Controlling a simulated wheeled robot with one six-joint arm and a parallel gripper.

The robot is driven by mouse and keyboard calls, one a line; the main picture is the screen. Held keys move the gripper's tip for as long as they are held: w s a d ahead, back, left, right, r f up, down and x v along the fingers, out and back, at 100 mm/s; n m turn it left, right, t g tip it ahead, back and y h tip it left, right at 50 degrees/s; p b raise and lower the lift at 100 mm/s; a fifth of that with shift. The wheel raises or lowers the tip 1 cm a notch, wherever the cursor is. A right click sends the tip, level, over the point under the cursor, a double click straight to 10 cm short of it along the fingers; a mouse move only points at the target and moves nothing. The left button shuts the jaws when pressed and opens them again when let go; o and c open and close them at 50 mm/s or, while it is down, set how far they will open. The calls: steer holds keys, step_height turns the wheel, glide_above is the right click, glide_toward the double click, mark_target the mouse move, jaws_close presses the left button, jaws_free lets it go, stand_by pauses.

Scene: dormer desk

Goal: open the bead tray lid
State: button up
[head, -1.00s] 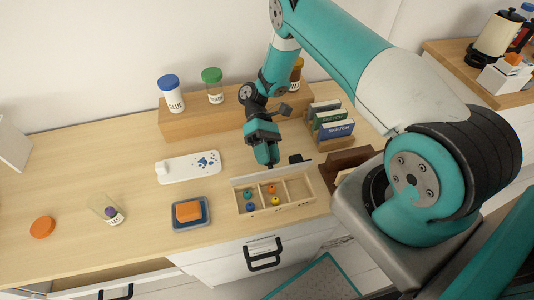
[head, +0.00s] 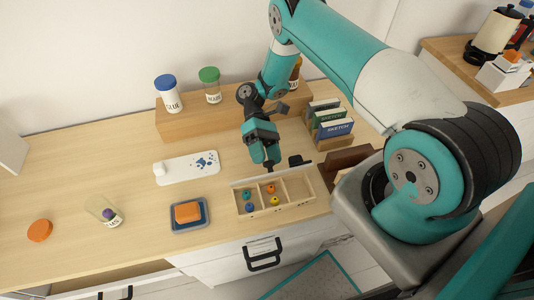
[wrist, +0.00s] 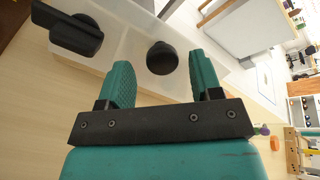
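The bead tray (head: 282,208) is a pale wooden box with compartments at the desk's front edge. Several coloured beads lie in its left and middle compartments. The lid (wrist: 130,40) is a frosted clear panel in the wrist view, with a round black knob (wrist: 161,57) and a black handle-like part (wrist: 75,30). In the head view a pale panel stands raised along the tray's back edge. My gripper (wrist: 161,80) is open, with the knob between and just beyond its fingers and visible gaps on both sides. In the head view my gripper (head: 268,166) is just behind the tray.
A blue dish with an orange sponge-like block (head: 188,212) is left of the tray. A white board (head: 190,168) lies behind it. Sketch books (head: 332,124) and a brown holder (head: 348,165) stand to the right. Glue (head: 168,95) and other jars are on the wooden riser.

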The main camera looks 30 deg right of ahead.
step_height(320, 180, up, 20)
steer(key=p, duration=0.9)
